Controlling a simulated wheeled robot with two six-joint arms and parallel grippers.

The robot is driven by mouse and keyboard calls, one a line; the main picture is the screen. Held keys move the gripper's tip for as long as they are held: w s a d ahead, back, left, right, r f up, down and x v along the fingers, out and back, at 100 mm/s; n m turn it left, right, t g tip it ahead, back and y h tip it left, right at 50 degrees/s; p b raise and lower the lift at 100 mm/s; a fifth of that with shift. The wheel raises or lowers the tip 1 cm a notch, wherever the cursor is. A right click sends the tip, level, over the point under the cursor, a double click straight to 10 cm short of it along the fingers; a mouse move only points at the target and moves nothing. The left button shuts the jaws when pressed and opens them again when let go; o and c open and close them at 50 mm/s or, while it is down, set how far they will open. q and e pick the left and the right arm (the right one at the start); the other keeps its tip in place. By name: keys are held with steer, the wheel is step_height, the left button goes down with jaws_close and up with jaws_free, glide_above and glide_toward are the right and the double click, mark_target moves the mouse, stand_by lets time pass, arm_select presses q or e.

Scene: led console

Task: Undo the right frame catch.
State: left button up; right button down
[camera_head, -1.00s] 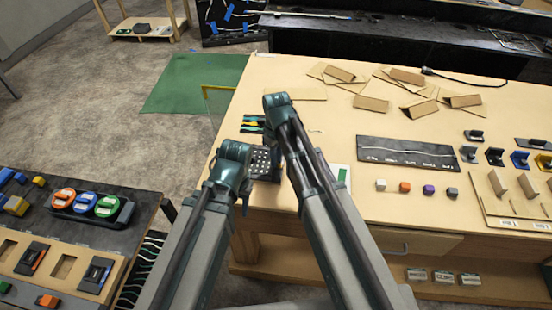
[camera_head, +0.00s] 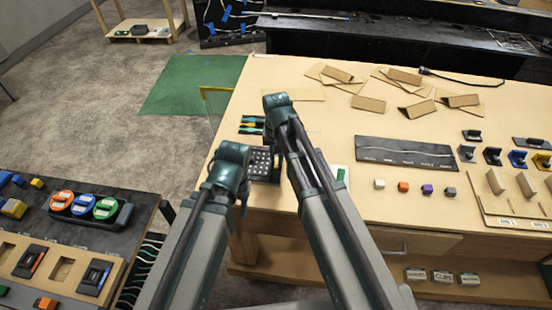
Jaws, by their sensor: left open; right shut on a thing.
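A dark square panel (camera_head: 263,163) with rows of pale dots lies near the left front edge of the wooden table. I take it for the framed console. My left gripper (camera_head: 243,208) is open and apart from the panel, at its lower left, mostly hidden by its wrist. My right gripper (camera_head: 280,174) is shut at the panel's right side, apparently on the right frame catch. My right arm covers that side, so the catch and the fingertips are hidden. I cannot tell the catch's position.
A white card with a green bar (camera_head: 340,174) lies right of my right arm. A black strip (camera_head: 404,152), small cubes (camera_head: 403,187) and cardboard pieces (camera_head: 370,103) lie further right. A dark bench (camera_head: 95,232) stands left.

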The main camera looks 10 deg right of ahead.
mark_target(277, 163)
steer(key=shift+m, duration=0.7)
steer(key=c, duration=0.9)
jaws_free()
steer(key=shift+o, duration=0.2)
steer(key=shift+r, duration=0.15)
step_height(277, 163, up, 14)
steer(key=p, duration=1.4)
steer(key=shift+f, duration=0.2)
steer(key=shift+f, duration=0.1)
